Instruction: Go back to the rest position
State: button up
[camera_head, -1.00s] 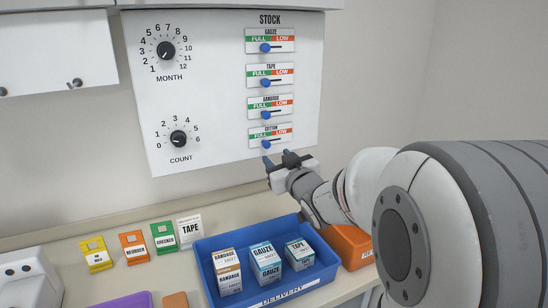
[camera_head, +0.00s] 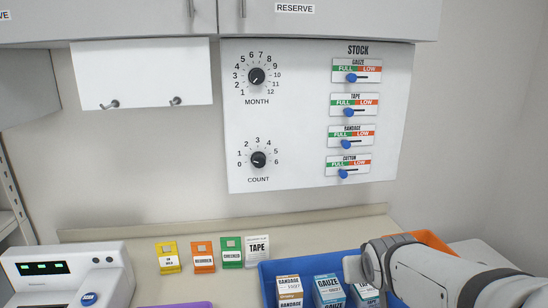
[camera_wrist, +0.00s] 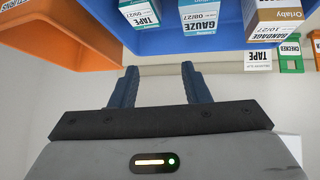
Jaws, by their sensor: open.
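My gripper (camera_wrist: 160,86) shows in the wrist view with its two dark blue fingers apart and nothing between them. In the head view my arm comes in from the lower right, and its end lies in front of the right part of the blue delivery bin (camera_head: 266,281). The fingers are not clear there. The bin holds a bandage box (camera_head: 289,284), a gauze box (camera_head: 328,289) and a tape box (camera_head: 366,292), which my arm partly hides. In the wrist view the bin (camera_wrist: 170,42) and boxes appear along the top, apart from the fingers.
A white stock panel (camera_head: 300,120) with two dials and several blue-knobbed sliders hangs on the wall. An orange bin (camera_head: 428,239) stands behind my arm. Coloured cards, including a yellow one (camera_head: 168,257), stand left of the blue bin. A white device (camera_head: 62,272) is at far left.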

jog(key=s+a+f+g, duration=0.2)
jog(key=s+g, duration=0.1)
jog(key=s, duration=0.4)
jog(key=s+a+f+g+y, duration=0.1)
jog(key=s+a+f+g, duration=0.1)
jog(key=s, duration=0.4)
jog(key=shift+s+a+g, duration=0.2)
jog(key=shift+s+g, duration=0.2)
jog(key=shift+s, duration=0.1)
jog(key=shift+c, duration=0.6)
dwell(1.9)
